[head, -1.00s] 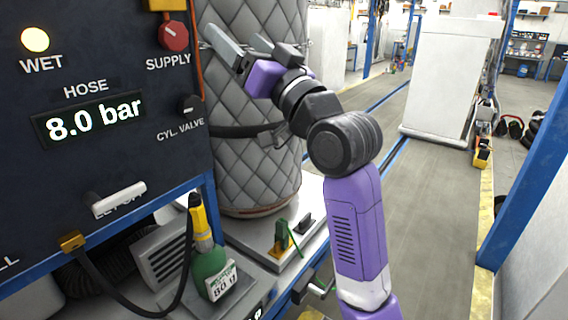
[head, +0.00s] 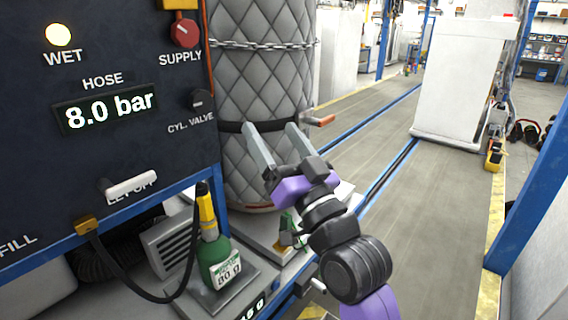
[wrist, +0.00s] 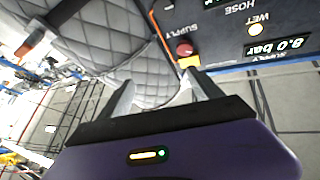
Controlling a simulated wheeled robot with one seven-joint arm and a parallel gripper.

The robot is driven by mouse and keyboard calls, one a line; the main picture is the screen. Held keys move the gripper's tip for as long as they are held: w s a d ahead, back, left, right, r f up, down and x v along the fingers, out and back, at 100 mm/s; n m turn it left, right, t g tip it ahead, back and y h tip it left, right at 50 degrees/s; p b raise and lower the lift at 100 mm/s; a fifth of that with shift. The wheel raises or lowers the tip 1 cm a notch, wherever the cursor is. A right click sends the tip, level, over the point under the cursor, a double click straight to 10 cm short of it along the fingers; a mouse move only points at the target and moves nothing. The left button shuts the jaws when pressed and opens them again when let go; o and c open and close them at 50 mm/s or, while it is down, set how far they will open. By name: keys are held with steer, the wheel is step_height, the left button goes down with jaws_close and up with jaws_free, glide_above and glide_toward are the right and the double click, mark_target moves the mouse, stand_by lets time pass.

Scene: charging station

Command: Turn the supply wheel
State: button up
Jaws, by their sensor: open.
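The supply wheel is a red knob (head: 185,32) at the top right of the dark panel, above the word SUPPLY. It also shows in the wrist view as a red knob (wrist: 186,50) beyond my fingers, with a yellow piece next to it. My gripper (head: 272,133) is open and empty, in front of the quilted grey cylinder, below and to the right of the supply wheel and apart from it. In the wrist view my gripper (wrist: 165,92) has its two fingers spread with nothing between them.
The panel (head: 120,60) reads 8.0 bar on the hose display, with a WET lamp lit. The CYL. VALVE knob (head: 200,99) and a white LET-OFF handle (head: 131,183) sit lower. A chain (head: 262,45) crosses the quilted cylinder (head: 262,80). A green bottle (head: 220,265) stands below.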

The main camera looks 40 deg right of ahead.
steer(key=shift+s+a+f, duration=0.1)
steer(key=shift+s+f, duration=0.6)
steer(key=shift+f, duration=0.2)
steer(key=shift+s+a+f, duration=0.1)
steer(key=shift+s+f, duration=0.55)
steer(key=shift+f, duration=0.25)
